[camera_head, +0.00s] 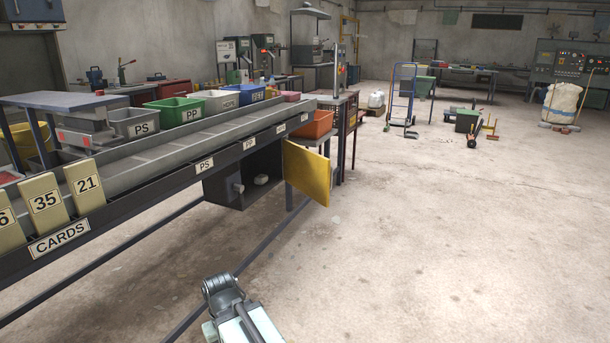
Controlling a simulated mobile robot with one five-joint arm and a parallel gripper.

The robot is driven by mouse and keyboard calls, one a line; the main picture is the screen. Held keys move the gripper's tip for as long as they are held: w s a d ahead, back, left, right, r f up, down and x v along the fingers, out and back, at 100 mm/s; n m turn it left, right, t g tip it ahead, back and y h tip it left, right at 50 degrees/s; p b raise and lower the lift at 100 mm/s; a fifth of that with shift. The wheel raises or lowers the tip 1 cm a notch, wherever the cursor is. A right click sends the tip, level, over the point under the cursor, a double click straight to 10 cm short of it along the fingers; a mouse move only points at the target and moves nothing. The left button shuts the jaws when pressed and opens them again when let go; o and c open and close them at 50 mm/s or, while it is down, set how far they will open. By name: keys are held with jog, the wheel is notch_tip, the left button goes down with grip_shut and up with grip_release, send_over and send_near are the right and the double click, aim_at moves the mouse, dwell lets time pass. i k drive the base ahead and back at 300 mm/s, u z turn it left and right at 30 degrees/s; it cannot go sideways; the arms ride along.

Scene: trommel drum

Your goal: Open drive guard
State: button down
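A yellow panel (307,172), which looks like the drive guard, hangs beside a dark box (225,188) under the long conveyor bench. The panel stands swung out from the box's right side, toward the open floor. The box's front is uncovered and a small pale part (261,180) shows inside. Part of my own arm shows at the bottom of the view, on the near side of the bench and apart from the panel. My gripper's fingers cannot be seen.
The long bench (150,205) runs along the left, with number cards and labelled bins. A low dark rail (215,283) lies under its near side. An orange bin (315,125) sits above the panel.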

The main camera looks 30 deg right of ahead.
aim_at(310, 173)
jog(key=u, duration=0.3)
jog(key=i, duration=1)
